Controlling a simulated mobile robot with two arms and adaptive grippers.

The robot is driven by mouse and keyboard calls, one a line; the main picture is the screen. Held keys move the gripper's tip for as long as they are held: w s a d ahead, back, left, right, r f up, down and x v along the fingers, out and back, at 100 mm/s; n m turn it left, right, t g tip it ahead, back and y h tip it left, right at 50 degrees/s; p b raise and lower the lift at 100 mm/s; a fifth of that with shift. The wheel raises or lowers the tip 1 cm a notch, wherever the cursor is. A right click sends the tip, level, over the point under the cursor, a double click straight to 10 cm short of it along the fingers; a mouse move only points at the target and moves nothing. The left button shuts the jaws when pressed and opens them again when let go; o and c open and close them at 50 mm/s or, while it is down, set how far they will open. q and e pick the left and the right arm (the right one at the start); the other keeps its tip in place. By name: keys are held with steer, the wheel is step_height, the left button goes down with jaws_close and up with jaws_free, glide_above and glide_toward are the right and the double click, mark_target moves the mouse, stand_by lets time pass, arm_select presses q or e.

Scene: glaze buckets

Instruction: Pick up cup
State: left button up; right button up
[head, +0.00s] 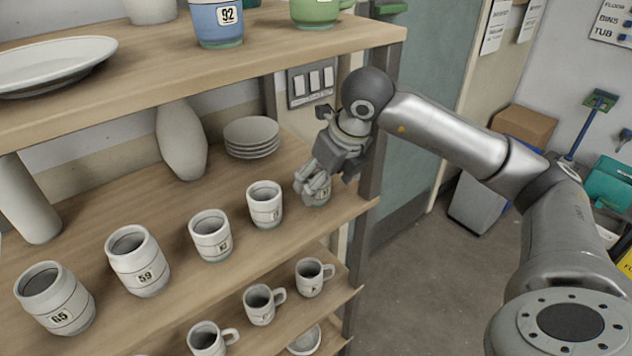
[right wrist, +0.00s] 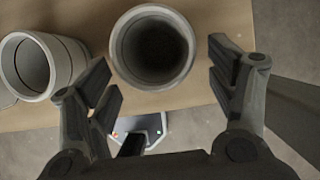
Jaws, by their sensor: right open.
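A pale grey cup (head: 322,196) stands at the right end of the middle shelf, mostly hidden behind my right gripper (head: 312,182). In the right wrist view this round cup (right wrist: 153,47) is seen from above, upright with its dark inside showing. The open fingers of my right gripper (right wrist: 163,75) are on either side of it, with a visible gap at the right finger. I cannot tell whether the left finger touches it. A second cup (head: 265,204) stands to the left, and it also shows in the wrist view (right wrist: 62,62). My left gripper is not in view.
More numbered cups (head: 210,236) stand in a row leftward on the middle shelf (head: 228,178). Stacked plates (head: 251,137) and a vase (head: 181,140) are behind. The upper shelf (head: 270,60) overhangs; handled mugs (head: 262,304) are below. The floor (head: 425,265) right of the shelf is open.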

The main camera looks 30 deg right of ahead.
steer(key=w, duration=0.1)
steer(key=w+p, duration=0.1)
steer(key=w, duration=0.1)
steer(key=shift+a+r, duration=0.2)
steer(key=shift+r, duration=0.05)
steer(key=p+x, duration=0.1)
steer(key=x, duration=0.1)
steer(key=shift+w+f+p, duration=0.1)
steer(key=shift+f+p, duration=0.25)
steer(key=shift+p, duration=0.05)
steer(key=shift+w+f, duration=0.1)
steer(key=shift+f, duration=0.2)
steer(key=shift+d+f, duration=0.1)
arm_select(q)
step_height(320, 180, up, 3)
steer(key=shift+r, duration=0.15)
arm_select(e)
steer(key=c, duration=1.2)
